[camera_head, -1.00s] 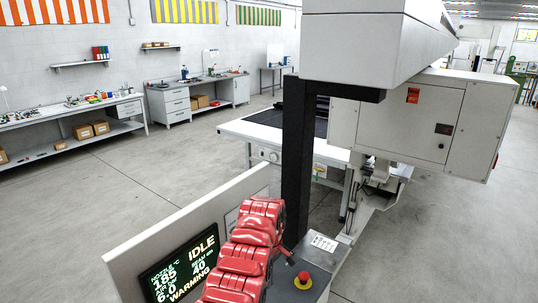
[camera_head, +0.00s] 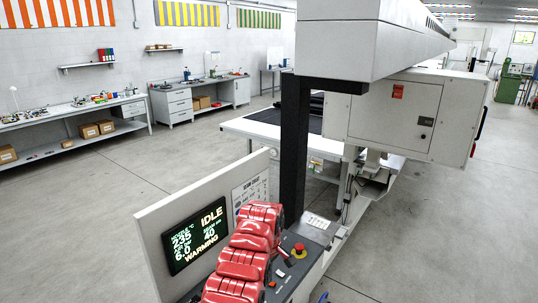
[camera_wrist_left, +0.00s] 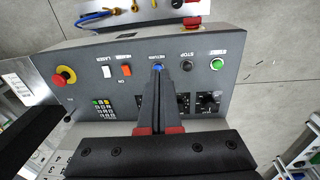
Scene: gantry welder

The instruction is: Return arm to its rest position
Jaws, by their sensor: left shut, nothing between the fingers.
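My left gripper (camera_wrist_left: 157,74) is shut and empty in the left wrist view, its fingertips at the blue button (camera_wrist_left: 158,66) under an upside-down label that looks like RETURN. The tips overlap the button's edge; I cannot tell whether they touch or press it. The button sits on a dark grey control panel (camera_wrist_left: 240,85). In the head view my red arm covers the left part of the panel (camera_head: 312,262) and hides the gripper and the blue button. The display (camera_head: 195,238) reads IDLE and WARMING, with 235, 6.0 and 40. My right gripper is not in view.
A red emergency button (camera_head: 298,249) stands at the panel's side. Orange (camera_wrist_left: 126,70), black (camera_wrist_left: 187,66) and green (camera_wrist_left: 217,63) controls flank the blue one. A black post (camera_head: 294,150) and the white gantry (camera_head: 385,45) stand beyond. Left floor is clear.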

